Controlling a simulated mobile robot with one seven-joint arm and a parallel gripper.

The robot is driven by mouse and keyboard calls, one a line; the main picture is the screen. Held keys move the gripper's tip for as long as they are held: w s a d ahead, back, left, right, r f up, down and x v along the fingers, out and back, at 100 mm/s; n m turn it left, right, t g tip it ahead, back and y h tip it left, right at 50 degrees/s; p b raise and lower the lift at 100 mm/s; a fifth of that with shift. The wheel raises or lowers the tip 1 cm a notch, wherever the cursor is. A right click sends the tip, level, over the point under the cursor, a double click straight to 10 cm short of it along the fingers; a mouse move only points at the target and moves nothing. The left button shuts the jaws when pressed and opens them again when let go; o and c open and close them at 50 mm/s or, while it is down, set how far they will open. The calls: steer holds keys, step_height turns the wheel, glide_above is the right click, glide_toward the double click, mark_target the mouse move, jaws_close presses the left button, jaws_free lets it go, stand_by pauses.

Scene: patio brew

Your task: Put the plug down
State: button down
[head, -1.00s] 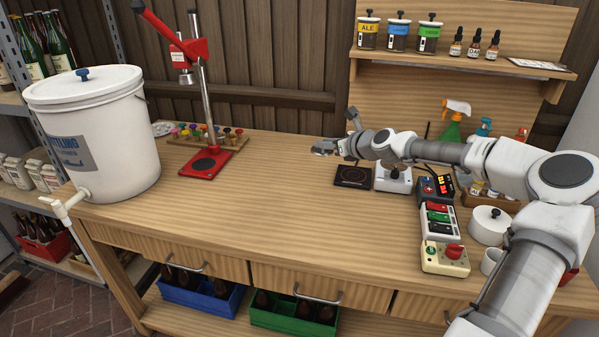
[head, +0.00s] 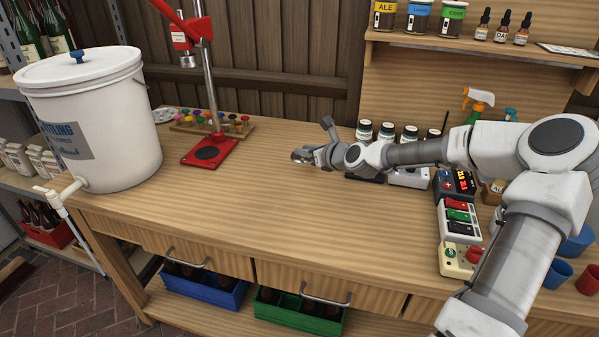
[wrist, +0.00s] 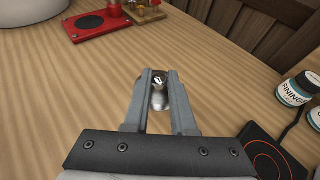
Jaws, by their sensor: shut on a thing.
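My gripper (head: 300,155) is above the workbench, left of the dark hotplate. In the wrist view, its two grey fingers (wrist: 159,80) are shut on a small shiny silver plug (wrist: 159,98). The plug sits between the fingertips; its lower part is hard to make out. In the head view, the plug is too small and too covered by the fingers to tell apart. The wooden bench top (head: 270,200) lies beneath the gripper. I cannot tell exactly how high the plug is above it.
The hotplate (wrist: 270,155) and a jar labelled FININGS (wrist: 296,90) are on the right in the wrist view. A red bench capper (head: 210,152) and a white bucket (head: 95,125) stand left. A switch box (head: 458,218) is right. The middle bench is clear.

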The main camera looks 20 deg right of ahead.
mark_target(299, 178)
steer(key=shift+s+a+f, duration=0.25)
steer(key=shift+a+f, duration=0.55)
steer(key=shift+a, duration=0.25)
steer(key=shift+f+b, duration=0.75)
steer(key=shift+f, duration=1.1)
steer(key=shift+f, duration=0.2)
steer(key=c, duration=0.7)
jaws_free()
steer(key=shift+c, duration=0.2)
steer(key=shift+r, duration=0.15)
